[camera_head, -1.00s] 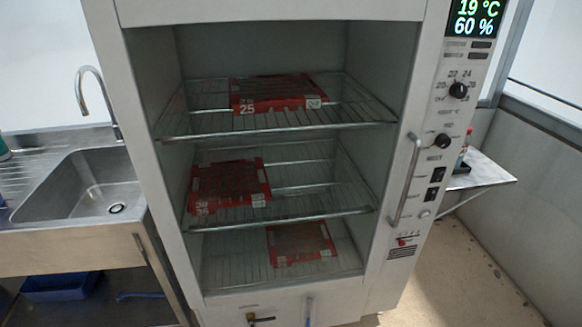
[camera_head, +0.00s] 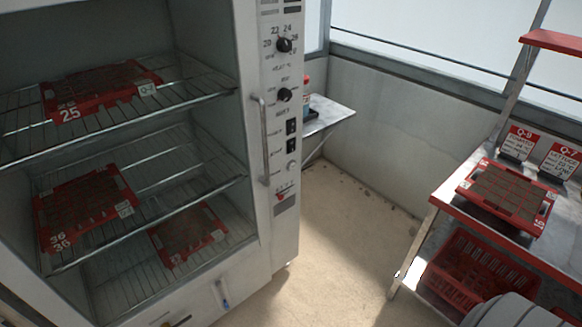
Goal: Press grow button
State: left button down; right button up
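The white growth cabinet's control panel (camera_head: 284,110) runs down the right side of the open cabinet. It carries an upper black knob (camera_head: 284,45), a lower black knob (camera_head: 284,95), two black rocker switches (camera_head: 291,127), a small round pale button (camera_head: 291,166) below them, and a small red control (camera_head: 280,196) at the bottom. The labels are too small to read, so I cannot tell which control is the grow button. Neither of my grippers shows in the view.
Red seed trays, one marked 25 (camera_head: 100,88), lie on the cabinet's wire shelves. A vertical handle (camera_head: 261,140) stands beside the panel. At right, a bench holds a red tray (camera_head: 466,187) above a red crate (camera_head: 432,276). The floor (camera_head: 335,235) between is clear.

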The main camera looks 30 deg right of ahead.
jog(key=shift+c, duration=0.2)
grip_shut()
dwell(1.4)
